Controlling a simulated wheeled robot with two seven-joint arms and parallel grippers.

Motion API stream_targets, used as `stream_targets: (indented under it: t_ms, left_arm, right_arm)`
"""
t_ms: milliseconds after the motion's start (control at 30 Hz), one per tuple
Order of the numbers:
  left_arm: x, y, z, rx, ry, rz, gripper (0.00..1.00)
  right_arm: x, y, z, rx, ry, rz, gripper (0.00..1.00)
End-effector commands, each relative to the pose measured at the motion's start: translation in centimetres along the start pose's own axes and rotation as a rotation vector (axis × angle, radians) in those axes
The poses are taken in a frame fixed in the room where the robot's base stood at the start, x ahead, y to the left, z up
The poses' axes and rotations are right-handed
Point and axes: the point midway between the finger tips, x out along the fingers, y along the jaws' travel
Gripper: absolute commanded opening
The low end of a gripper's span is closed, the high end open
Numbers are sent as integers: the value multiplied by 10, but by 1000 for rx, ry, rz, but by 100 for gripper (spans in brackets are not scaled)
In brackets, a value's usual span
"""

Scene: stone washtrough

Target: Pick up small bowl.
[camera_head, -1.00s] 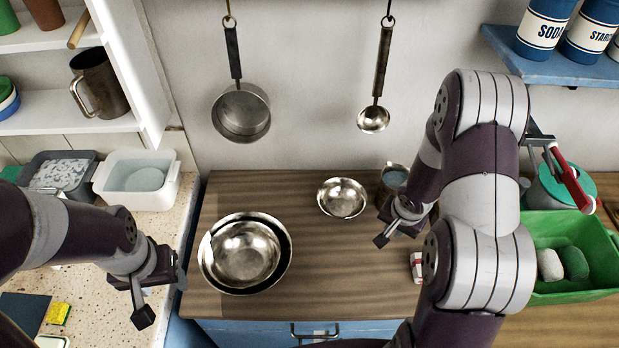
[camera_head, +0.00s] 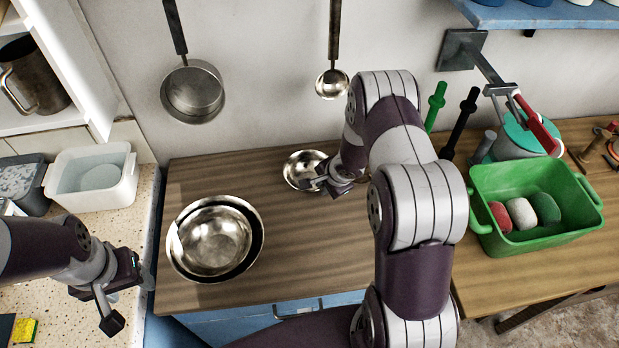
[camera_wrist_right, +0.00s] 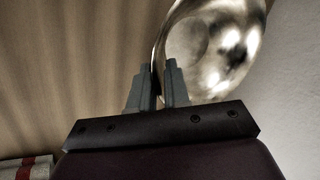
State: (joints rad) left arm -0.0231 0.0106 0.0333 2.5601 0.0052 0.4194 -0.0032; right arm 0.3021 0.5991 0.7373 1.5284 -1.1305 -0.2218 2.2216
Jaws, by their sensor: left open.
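The small bowl (camera_head: 298,165) is shiny metal and sits on the wooden counter, near the wall. My right gripper (camera_head: 322,186) is at its right front edge and covers part of it. In the right wrist view the bowl (camera_wrist_right: 212,45) is tilted in the picture, its rim running between the two fingers of my right gripper (camera_wrist_right: 160,75). The fingers are close together and look shut on the rim. My left gripper (camera_head: 130,300) is open and empty, over the speckled worktop at the left.
Nested metal bowls (camera_head: 215,242) stand left of the small bowl. A pan (camera_head: 192,92) and a ladle (camera_head: 332,84) hang on the wall behind. A green tub (camera_head: 535,235) stands at the right. A white basin (camera_head: 95,178) is at the left. Counter between bowls is clear.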

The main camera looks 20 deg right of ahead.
Motion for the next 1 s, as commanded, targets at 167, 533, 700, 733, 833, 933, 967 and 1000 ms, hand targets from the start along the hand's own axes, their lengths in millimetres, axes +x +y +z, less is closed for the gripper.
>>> stream_targets:
  t_ms: [167,533,700,733,833,933,967,1000]
  left_arm:
    - [2,0,0,0,0,0,59]
    - [2,0,0,0,0,0,59]
    - [1,0,0,0,0,0,59]
    - [0,0,0,0,0,0,59]
    - [-6,0,-1,0,0,0,59]
    - [-16,0,-2,0,0,0,59]
    - [-19,0,-2,0,0,0,59]
    - [-23,0,-3,0,0,0,59]
  right_arm:
    - [10,0,0,1,1,0,16]
    - [9,0,0,1,1,-1,0]
    - [8,-1,0,1,1,-1,0]
    - [6,-2,0,1,1,0,0]
    - [-5,-7,0,1,1,-1,0]
    - [-25,-16,0,0,1,-1,0]
    - [-31,-19,0,0,2,-1,0]
    - [-39,-22,0,0,1,-1,0]
